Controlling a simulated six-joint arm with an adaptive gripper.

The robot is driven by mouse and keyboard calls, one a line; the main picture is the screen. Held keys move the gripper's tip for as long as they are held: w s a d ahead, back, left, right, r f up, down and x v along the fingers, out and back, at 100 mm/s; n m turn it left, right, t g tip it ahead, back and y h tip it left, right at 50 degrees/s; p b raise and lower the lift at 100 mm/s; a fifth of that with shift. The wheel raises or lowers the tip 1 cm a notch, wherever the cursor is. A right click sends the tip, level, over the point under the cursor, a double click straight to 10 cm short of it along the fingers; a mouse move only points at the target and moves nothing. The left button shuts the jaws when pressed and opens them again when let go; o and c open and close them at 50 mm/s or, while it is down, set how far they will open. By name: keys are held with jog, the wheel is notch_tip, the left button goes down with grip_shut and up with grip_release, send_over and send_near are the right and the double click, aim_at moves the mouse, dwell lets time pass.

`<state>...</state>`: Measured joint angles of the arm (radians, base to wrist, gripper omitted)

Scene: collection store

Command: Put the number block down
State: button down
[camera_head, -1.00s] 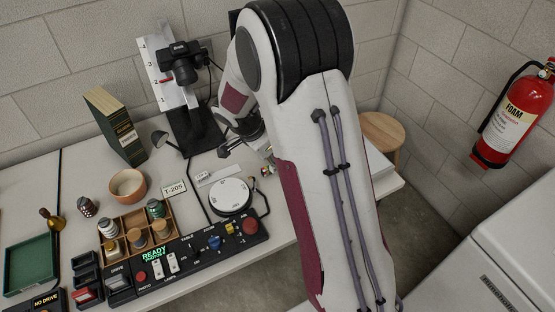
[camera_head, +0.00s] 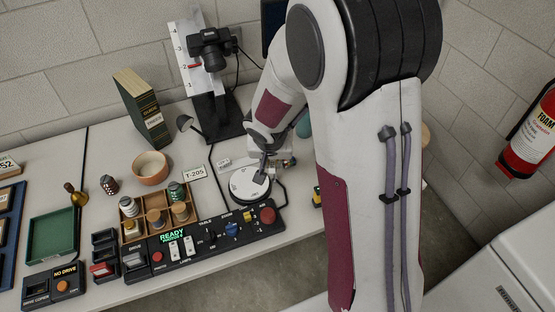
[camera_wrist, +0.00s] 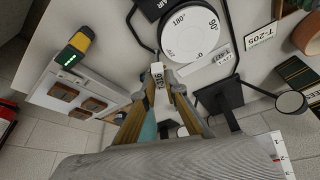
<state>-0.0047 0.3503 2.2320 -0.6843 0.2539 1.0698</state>
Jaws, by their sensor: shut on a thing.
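The number block (camera_wrist: 157,72) is small and white with dark marks on its face. In the wrist view it sits between the fingertips of my gripper (camera_wrist: 157,84), which is shut on it. A white round turntable (camera_wrist: 190,35) with degree marks lies just beyond the block. In the head view my gripper (camera_head: 267,172) is at the back right part of the turntable (camera_head: 248,187), and the block is mostly hidden there. I cannot tell whether the block touches anything below.
A T-205 card (camera_head: 194,172) and a camera stand (camera_head: 216,120) are near the turntable. A control panel (camera_head: 200,240) lies in front. A clay bowl (camera_head: 150,168), a lamp (camera_head: 186,123) and a wooden compartment tray (camera_head: 131,231) are to the left. A yellow-black device (camera_wrist: 75,48) shows in the wrist view.

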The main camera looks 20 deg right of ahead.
jog(key=w+a+r+n, duration=0.1)
jog(key=w+a, duration=0.5)
jog(key=a, duration=0.5)
jog(key=w+a+r+n+y, duration=0.1)
jog(key=w+a+n, duration=0.1)
jog(key=w+a, duration=0.5)
jog(key=w+a+r+n, duration=0.1)
jog(key=w+a, duration=0.6)
jog(key=a, duration=0.8)
jog(key=shift+r+n+y, duration=0.15)
jog(key=shift+n+y, duration=0.25)
send_near(148, 162)
jog(key=shift+s+d+f, duration=0.15)
jog(key=shift+s+f, duration=0.1)
jog(key=shift+f, duration=0.4)
jog(key=shift+s+d+f, duration=0.2)
jog(key=shift+s+f, duration=0.1)
jog(key=shift+f, duration=0.35)
jog(key=shift+s+d+f, duration=0.15)
jog(key=shift+s+f, duration=0.1)
jog(key=shift+f, duration=0.35)
